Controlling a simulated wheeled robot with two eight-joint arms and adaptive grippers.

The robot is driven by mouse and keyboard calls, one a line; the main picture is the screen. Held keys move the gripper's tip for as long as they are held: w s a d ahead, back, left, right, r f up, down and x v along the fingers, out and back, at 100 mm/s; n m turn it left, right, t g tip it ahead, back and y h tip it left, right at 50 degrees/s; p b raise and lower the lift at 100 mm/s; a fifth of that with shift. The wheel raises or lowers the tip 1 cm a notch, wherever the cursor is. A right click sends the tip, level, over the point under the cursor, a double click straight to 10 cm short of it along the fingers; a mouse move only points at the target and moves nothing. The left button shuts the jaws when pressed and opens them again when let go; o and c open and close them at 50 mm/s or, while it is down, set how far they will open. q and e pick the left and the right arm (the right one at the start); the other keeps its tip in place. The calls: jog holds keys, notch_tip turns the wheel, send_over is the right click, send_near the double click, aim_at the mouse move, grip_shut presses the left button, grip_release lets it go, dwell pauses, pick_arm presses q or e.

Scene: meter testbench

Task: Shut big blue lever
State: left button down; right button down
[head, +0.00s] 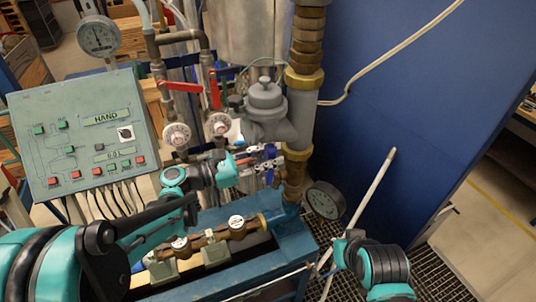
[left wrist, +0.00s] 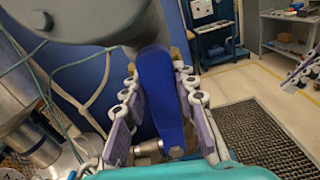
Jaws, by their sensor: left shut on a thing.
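The big blue lever (left wrist: 163,100) stands lengthwise between the two chain-like fingers of my left gripper (left wrist: 161,105) in the left wrist view. The fingers close on it from both sides. In the head view my left gripper (head: 262,161) reaches in from the left to the pipework beside the brass-collared vertical pipe (head: 298,118). Only small blue bits of the lever show there, the rest being hidden by the fingers.
A green control panel (head: 83,135) with cables stands at the left. Red-handled valves (head: 181,87) and dials sit above my left gripper. A blue bench (head: 283,250) with brass meters lies below. A pale pole (head: 372,187) leans at the right, before a blue wall (head: 400,90).

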pick_arm(q)
jog(key=shift+s+d+f+m, duration=0.2)
jog(key=shift+s+d+m, duration=0.1)
jog(key=shift+s+m, duration=0.45)
jog(key=s+d+f+m+b, duration=0.3)
jog(key=s+f+m+b, duration=0.4)
jog(key=m, duration=0.8)
jog(key=shift+f+b, duration=1.4)
jog(key=shift+f, duration=0.2)
jog(key=shift+s+f+m, duration=0.1)
jog(key=shift+m, duration=0.15)
jog(key=c, duration=1.2)
grip_release()
jog(key=shift+o, duration=0.2)
